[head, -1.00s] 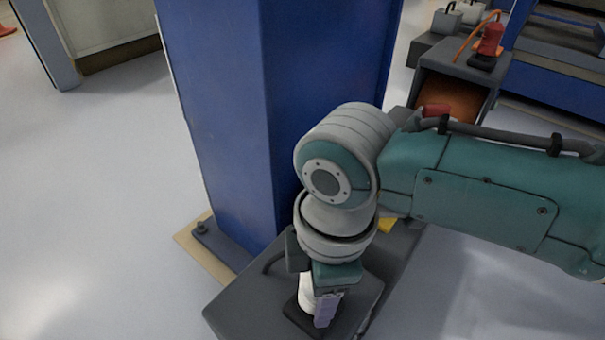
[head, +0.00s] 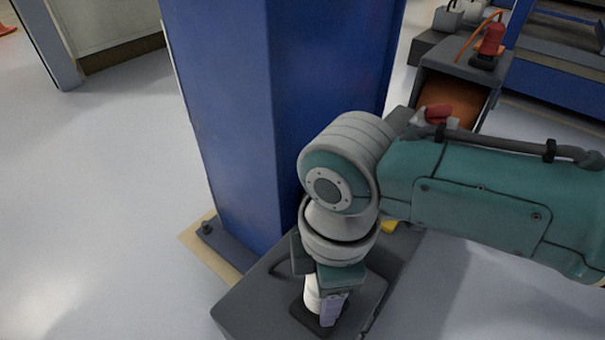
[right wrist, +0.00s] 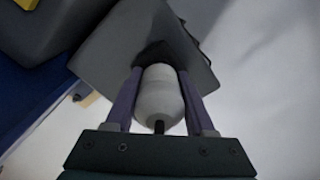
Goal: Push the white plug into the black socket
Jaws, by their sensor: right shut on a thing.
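The white plug (head: 311,291) is upright between the fingers of my right gripper (head: 324,302), which is shut on it. In the right wrist view the plug (right wrist: 158,97) sits between the two purple fingers of the right gripper (right wrist: 158,88), its rounded back end towards the camera. The black socket (head: 303,316) is below the plug on a dark grey box. In the right wrist view the dark socket (right wrist: 155,52) shows just beyond the plug's far end. The contact between plug and socket is hidden, so I cannot tell how deep the plug sits. My left gripper is not in view.
A blue column (head: 230,120) stands right beside the grey box (head: 250,300). A red plug-like part (head: 491,40) with an orange cable stands on another grey unit at the back right. The pale floor (head: 90,220) at the left is clear.

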